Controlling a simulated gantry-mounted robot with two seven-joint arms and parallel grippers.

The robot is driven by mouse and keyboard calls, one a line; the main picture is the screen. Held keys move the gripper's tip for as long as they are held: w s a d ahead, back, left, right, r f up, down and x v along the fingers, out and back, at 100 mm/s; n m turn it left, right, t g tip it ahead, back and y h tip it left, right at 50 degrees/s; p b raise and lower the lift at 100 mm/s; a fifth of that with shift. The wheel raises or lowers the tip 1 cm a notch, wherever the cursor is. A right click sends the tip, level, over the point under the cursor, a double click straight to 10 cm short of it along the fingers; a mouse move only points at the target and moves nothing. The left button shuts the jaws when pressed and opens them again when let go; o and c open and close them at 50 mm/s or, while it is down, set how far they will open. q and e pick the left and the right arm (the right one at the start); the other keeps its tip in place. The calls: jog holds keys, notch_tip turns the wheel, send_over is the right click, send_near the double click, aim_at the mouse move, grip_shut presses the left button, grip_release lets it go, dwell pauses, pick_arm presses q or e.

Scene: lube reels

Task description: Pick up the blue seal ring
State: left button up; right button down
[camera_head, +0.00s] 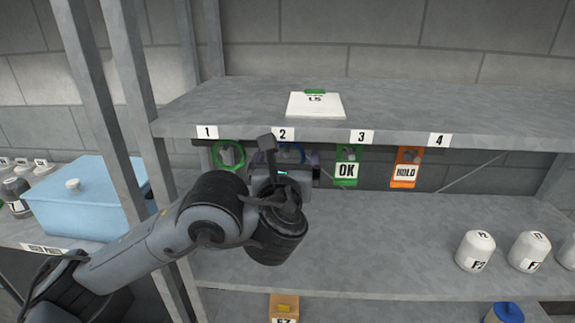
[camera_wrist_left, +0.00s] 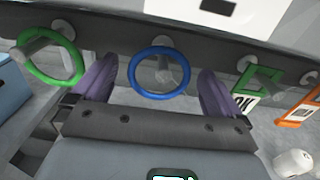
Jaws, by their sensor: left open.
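The blue seal ring (camera_wrist_left: 135,78) hangs on a peg under the shelf's front edge, below label 2. In the head view the ring (camera_head: 299,149) is mostly hidden behind my left gripper. My left gripper (camera_wrist_left: 160,88) is open, with its two purple fingers on either side of the ring in the left wrist view. I cannot tell whether the fingers touch it. In the head view the left gripper (camera_head: 286,160) is at the shelf edge under label 2. My right gripper is not in view.
A green ring (camera_head: 229,154) hangs at label 1, a green OK tag (camera_head: 347,168) at 3 and an orange HOLD tag (camera_head: 405,169) at 4. White containers (camera_head: 475,251) stand on the lower shelf at right. A blue box (camera_head: 85,205) is at left, beyond the uprights.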

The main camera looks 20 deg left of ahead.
pick_arm(q)
jog(key=shift+w, duration=0.2)
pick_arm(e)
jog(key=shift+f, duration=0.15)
pick_arm(q)
jog(key=c, duration=0.9)
jog(key=shift+r, duration=0.2)
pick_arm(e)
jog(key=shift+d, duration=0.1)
